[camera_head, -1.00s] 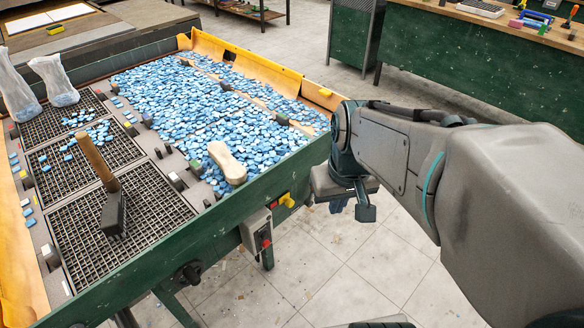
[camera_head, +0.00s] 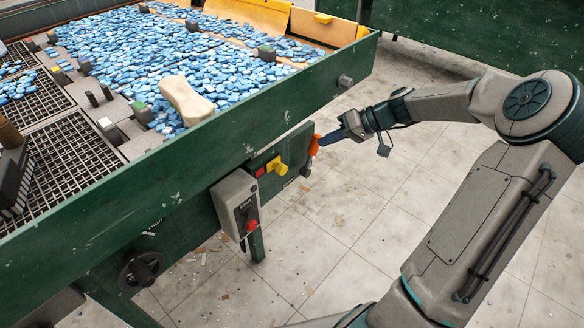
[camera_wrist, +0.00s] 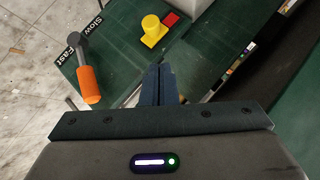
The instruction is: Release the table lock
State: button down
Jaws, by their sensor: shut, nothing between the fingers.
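The green table (camera_head: 300,85) has a control panel on its near side. On it sit a yellow knob (camera_head: 277,165) beside a red block (camera_head: 261,171), and an orange-handled lever (camera_head: 314,145). The wrist view shows the yellow knob (camera_wrist: 152,27), the red block (camera_wrist: 170,18) and the orange handle (camera_wrist: 89,84), whose lever has "Slow" and "Fast" labels. My gripper (camera_head: 328,138) is shut and empty, close to the orange handle in the head view. In the wrist view its fingertips (camera_wrist: 160,69) lie right of the orange handle and below the yellow knob; contact cannot be told. No part is visibly marked as the lock.
A grey switch box (camera_head: 237,205) with a red button and a black handwheel (camera_head: 142,269) sit left of the knob. Blue tiles (camera_head: 190,50) and a pale bone-shaped block (camera_head: 187,100) lie on the table. The floor (camera_head: 340,220) beside it is open.

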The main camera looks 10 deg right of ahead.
jog(key=shift+w+d+f+t+y+b, duration=0.15)
jog(key=shift+w+d+f+t+y, duration=0.05)
jog(key=shift+w+d, duration=0.3)
jog(key=shift+w+d+f+t+y+b, duration=0.2)
jog(key=shift+w+d, duration=0.2)
jog(key=shift+d, duration=0.15)
jog(key=shift+a, duration=0.1)
jog(key=b, duration=0.5)
send_near(278, 168)
jog(key=shift+w+a+f, duration=1.6)
jog(key=shift+w, duration=0.35)
